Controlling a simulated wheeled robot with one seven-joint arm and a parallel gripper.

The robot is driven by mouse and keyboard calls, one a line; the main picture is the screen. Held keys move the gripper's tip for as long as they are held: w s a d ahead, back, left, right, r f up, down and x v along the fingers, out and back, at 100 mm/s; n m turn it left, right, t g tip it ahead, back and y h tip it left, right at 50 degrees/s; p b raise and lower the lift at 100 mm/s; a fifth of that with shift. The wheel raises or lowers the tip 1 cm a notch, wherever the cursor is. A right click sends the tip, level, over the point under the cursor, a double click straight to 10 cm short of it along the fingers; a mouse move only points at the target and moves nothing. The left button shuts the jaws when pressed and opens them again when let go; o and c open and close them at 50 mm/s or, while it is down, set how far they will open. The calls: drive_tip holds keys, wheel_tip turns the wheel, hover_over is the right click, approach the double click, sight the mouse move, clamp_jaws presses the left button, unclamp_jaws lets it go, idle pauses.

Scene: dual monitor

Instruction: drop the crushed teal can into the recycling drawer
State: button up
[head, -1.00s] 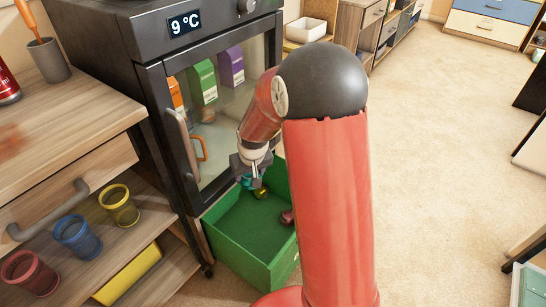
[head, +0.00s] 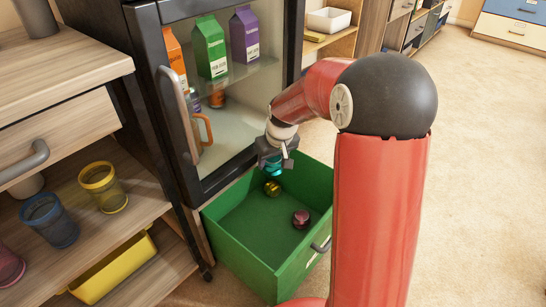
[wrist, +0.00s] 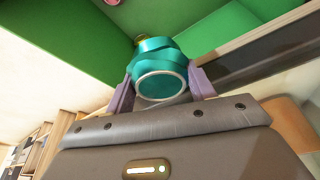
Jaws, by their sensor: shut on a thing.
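The crushed teal can (head: 273,168) is between the fingers of my gripper (head: 276,160). In the wrist view the teal can (wrist: 158,72) sits with its pale rim toward the camera, and the fingers of my gripper (wrist: 161,90) press on both its sides. The green recycling drawer (head: 245,254) stands pulled out below the fridge. My gripper holds the can above the back part of the drawer. Green drawer surfaces (wrist: 75,45) also show behind the can in the wrist view.
A crushed gold can (head: 272,188) and a dark red can (head: 301,219) lie in the drawer. The glass fridge door (head: 225,110) rises behind it. Shelves with cups, including a yellow one (head: 103,188), stand at left. The floor at right is clear.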

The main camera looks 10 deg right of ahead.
sight(277, 162)
drive_tip(key=shift+f+b, duration=0.3)
drive_tip(key=shift+f, duration=0.5)
drive_tip(key=o, duration=1)
drive_tip(key=shift+r, duration=0.15)
drive_tip(key=p+v, duration=0.1)
drive_tip(key=v, duration=0.6)
drive_tip(key=shift+s+r+p, duration=0.1)
drive_tip(key=shift+r+p, duration=0.2)
drive_tip(key=shift+p, duration=0.1)
